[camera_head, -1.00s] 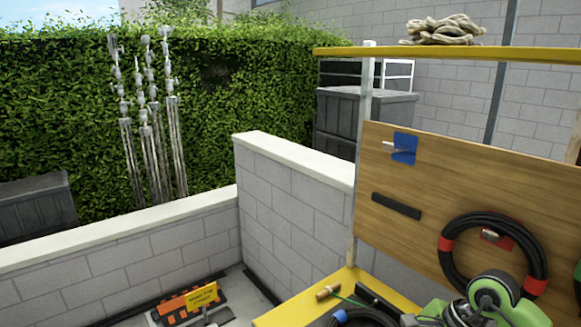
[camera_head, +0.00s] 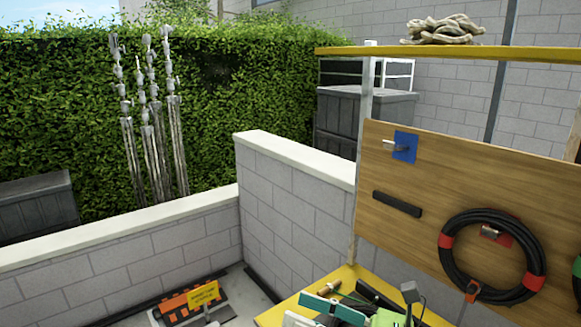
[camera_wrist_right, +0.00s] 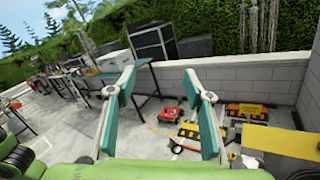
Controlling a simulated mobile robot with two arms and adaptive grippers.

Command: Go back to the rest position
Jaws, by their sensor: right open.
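My right gripper (camera_head: 295,307) is at the bottom of the head view, in front of the yellow worktop. Its teal-padded fingers point left and are apart. In the right wrist view the gripper (camera_wrist_right: 160,82) is open, with nothing between its fingers, facing the yard and grey wall. My left gripper is not in view.
The yellow worktop (camera_head: 268,319) holds a wooden-handled tool (camera_head: 328,288). A black hose coil (camera_head: 446,268) with red bands hangs on the wooden board (camera_head: 455,185). Grey block walls (camera_head: 290,190) stand beyond. An orange barrier with a yellow sign (camera_head: 203,295) lies on the ground.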

